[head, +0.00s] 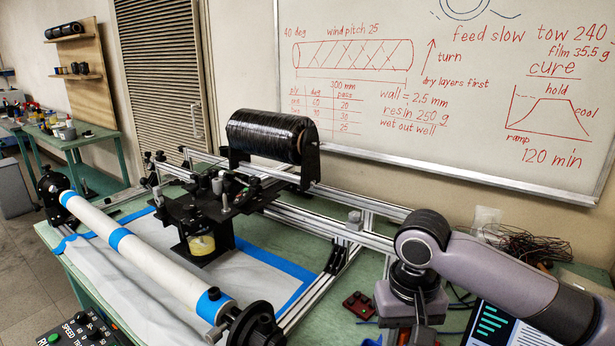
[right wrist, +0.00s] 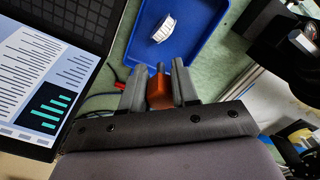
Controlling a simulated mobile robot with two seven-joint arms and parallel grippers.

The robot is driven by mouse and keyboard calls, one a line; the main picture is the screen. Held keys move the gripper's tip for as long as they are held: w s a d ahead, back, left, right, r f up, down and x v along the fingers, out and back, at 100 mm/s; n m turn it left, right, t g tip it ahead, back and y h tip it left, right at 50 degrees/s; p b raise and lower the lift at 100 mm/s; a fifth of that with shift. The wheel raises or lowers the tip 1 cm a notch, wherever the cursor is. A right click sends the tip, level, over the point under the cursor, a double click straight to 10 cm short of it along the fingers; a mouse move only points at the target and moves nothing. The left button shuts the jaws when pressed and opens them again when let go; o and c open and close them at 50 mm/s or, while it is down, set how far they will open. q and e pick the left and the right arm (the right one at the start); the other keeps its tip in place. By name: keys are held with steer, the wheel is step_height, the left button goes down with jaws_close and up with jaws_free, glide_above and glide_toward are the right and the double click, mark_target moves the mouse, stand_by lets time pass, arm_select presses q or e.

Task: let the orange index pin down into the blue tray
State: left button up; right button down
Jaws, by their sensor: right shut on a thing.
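The orange index pin (right wrist: 158,92) is between the fingers of my right gripper (right wrist: 159,74) in the right wrist view, and the gripper is shut on it. The blue tray (right wrist: 205,55) lies beyond the fingertips in that view. The fingertips and pin overlap the tray's near side; how high the pin is above it I cannot tell. A small white ribbed piece (right wrist: 164,29) lies in the tray. In the head view my right gripper (head: 408,338) is at the bottom edge, its fingers cut off, and only a blue sliver of the tray (head: 371,341) shows. My left gripper is out of view.
A tablet-like screen (right wrist: 50,60) lies left of the tray, with dark and red cables (right wrist: 122,82) between. A dark red block (head: 358,305) sits on the green table. The rail frame (head: 345,235) and white tube (head: 150,255) stand to the left.

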steer(key=shift+s+a+f, duration=0.1)
steer(key=shift+f, duration=0.45)
step_height(320, 180, down, 3)
steer(key=f+b, duration=0.1)
steer(key=b, duration=0.1)
steer(key=shift+f+b, duration=0.3)
steer(key=shift+f, duration=0.05)
steer(key=shift+f+b, duration=0.2)
steer(key=shift+b, duration=0.2)
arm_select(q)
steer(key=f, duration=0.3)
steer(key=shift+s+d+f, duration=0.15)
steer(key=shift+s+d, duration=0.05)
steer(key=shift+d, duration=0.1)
arm_select(e)
steer(key=shift+r, duration=0.1)
steer(key=c, duration=0.8)
jaws_free()
